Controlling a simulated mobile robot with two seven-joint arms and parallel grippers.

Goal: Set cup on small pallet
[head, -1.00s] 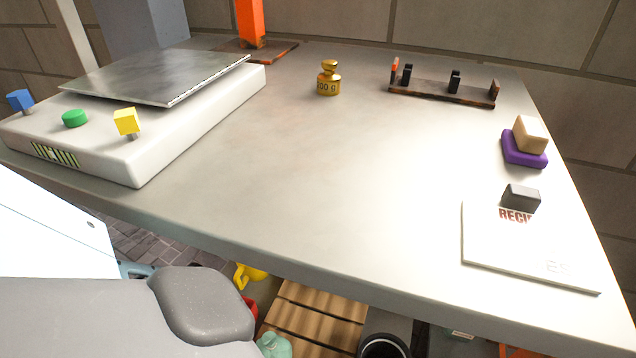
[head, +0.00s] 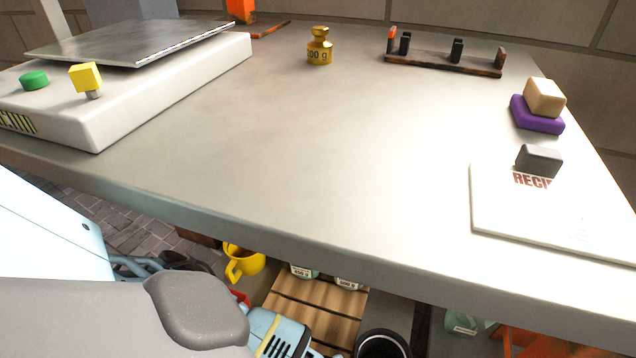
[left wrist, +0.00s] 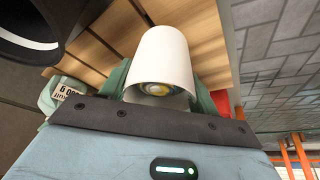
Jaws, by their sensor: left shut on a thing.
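In the head view the cup is hidden. My right gripper is not in view.
A yellow mug (head: 243,262) is left of the pallet, with labelled jars (head: 348,282) at its far end and a dark round container (head: 382,345) at right. The table (head: 300,150) above holds a scale (head: 150,95), a brass weight (head: 319,47) and a recipe sheet (head: 560,215).

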